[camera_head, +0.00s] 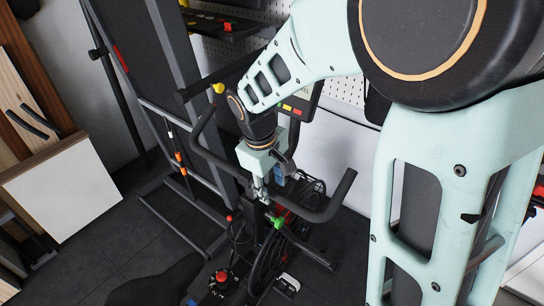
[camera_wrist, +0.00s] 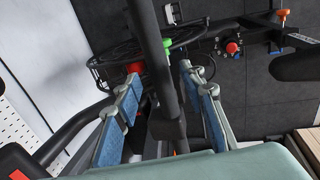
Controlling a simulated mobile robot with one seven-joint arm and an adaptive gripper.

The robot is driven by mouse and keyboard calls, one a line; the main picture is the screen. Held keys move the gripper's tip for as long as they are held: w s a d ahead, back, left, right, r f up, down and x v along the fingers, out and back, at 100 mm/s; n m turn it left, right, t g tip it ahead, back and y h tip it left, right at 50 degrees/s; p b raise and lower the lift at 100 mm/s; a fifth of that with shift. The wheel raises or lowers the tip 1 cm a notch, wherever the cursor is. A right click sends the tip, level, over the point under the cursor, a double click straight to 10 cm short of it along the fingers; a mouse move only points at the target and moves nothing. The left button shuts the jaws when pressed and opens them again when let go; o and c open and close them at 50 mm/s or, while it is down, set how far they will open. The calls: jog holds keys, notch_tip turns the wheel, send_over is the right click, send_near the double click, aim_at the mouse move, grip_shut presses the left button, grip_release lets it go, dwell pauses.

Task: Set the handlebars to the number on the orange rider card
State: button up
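The black handlebars (camera_head: 331,207) of an exercise bike curve around my gripper (camera_head: 264,192), which points down between their arms. In the wrist view, my gripper (camera_wrist: 160,78) is open. Its blue-padded fingers are apart, with the dark upright post (camera_wrist: 150,40) showing between them; I cannot tell whether they touch it. A green knob (camera_head: 277,223) is on the bike below my gripper; it also shows beside the post in the wrist view (camera_wrist: 166,48). I cannot make out an orange rider card or any number on the post.
A red knob (camera_head: 221,276) is low on the bike, near the dark saddle (camera_head: 160,286). A console with coloured patches (camera_head: 298,108) is behind the handlebars. A dark rack (camera_head: 160,110) stands to the left. Open floor (camera_head: 105,245) lies at lower left.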

jog(key=shift+w+d+f, duration=0.15)
jog(key=shift+w+f, duration=0.05)
jog(key=shift+f, duration=0.8)
grip_shut()
